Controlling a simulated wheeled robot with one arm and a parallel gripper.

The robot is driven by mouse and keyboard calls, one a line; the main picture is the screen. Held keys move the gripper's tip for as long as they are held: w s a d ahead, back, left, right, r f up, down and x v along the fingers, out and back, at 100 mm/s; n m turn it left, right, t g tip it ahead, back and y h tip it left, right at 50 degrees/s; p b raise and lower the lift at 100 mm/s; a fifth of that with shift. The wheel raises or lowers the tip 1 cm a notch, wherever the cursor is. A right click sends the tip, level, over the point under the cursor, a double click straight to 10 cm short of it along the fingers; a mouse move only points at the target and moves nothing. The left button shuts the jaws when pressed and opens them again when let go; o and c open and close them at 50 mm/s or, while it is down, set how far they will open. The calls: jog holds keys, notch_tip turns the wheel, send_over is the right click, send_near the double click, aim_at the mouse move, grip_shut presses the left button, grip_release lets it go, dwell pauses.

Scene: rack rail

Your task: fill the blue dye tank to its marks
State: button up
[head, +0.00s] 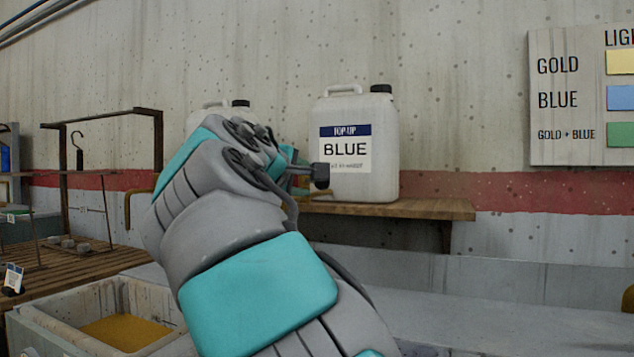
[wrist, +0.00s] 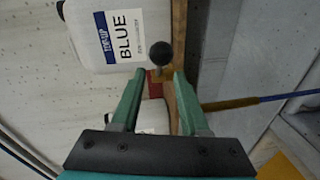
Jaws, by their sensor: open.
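A white jug labelled TOP-UP BLUE (head: 384,150) stands upright on a wooden shelf (head: 435,208). In the wrist view the jug (wrist: 85,35) appears turned on its side at the upper left. My gripper (head: 308,170) is in front of the jug's lower left, partly hidden by my arm. In the wrist view my gripper (wrist: 160,76) is open, its green fingers apart. A dark round knob (wrist: 160,52) shows just beyond and between the fingertips; I cannot tell whether it touches them. No blue dye surface or fill marks are visible.
A second white jug (head: 205,115) stands behind my arm. A pale tank with gold contents (head: 68,336) is at lower left, beside a slatted wooden bench (head: 75,262) with metal frames. A colour board (head: 570,120) hangs right. A blue rod (wrist: 290,96) shows in the wrist view.

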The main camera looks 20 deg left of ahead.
aim_at(313, 182)
jog(key=w, duration=0.4)
jog(key=w+f, duration=0.1)
jog(key=w, duration=0.1)
jog(key=shift+d, duration=0.1)
jog(key=shift+r, duration=0.1)
grip_shut()
dwell(1.2)
